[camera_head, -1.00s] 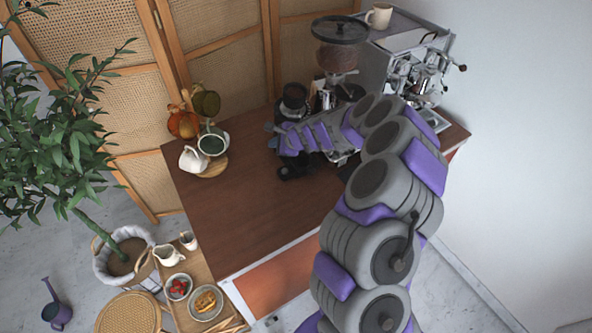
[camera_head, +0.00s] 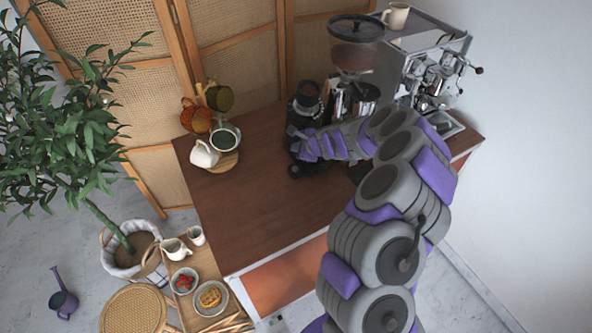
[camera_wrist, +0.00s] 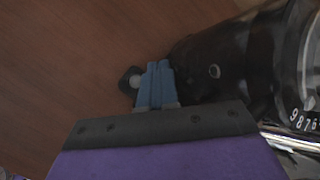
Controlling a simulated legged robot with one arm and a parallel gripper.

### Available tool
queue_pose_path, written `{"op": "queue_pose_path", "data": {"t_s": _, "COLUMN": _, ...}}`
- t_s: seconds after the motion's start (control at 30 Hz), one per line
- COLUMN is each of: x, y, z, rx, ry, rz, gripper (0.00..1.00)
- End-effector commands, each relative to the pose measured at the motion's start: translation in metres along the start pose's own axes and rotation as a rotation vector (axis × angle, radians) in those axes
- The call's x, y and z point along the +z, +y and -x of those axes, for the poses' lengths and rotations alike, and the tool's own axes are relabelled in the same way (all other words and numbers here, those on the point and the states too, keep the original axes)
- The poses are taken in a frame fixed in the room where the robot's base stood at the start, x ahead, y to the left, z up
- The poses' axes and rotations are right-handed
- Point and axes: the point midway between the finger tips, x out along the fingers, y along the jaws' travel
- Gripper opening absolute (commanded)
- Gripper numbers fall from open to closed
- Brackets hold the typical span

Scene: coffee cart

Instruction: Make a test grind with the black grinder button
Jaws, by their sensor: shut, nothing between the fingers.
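The coffee grinder stands at the back of the brown counter, with a clear lidded hopper (camera_head: 356,55). In the wrist view a glossy black rounded body (camera_wrist: 222,60), with a small round fitting on its side, fills the upper right. White dial numbers show at its right edge. My gripper (camera_wrist: 158,66) is shut and empty, its blue fingertips close to this body's left side. A small dark part with a pale round centre (camera_wrist: 132,81) sits just left of the fingertips; I cannot tell whether it is the grinder button or whether they touch. My gripper also shows in the head view (camera_head: 292,132).
An espresso machine (camera_head: 425,55) with a cup (camera_head: 395,15) on top stands right of the grinder. The counter's front left (camera_head: 255,215) is clear.

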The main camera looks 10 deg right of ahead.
Motion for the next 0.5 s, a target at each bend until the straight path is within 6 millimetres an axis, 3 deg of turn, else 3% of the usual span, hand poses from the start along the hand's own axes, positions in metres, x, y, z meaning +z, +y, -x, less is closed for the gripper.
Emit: {"op": "queue_pose_path", "data": {"t_s": 0.5, "x": -0.034, "y": 0.034, "z": -0.046, "rx": 0.000, "ry": -0.001, "rz": 0.000, "gripper": 0.00}}
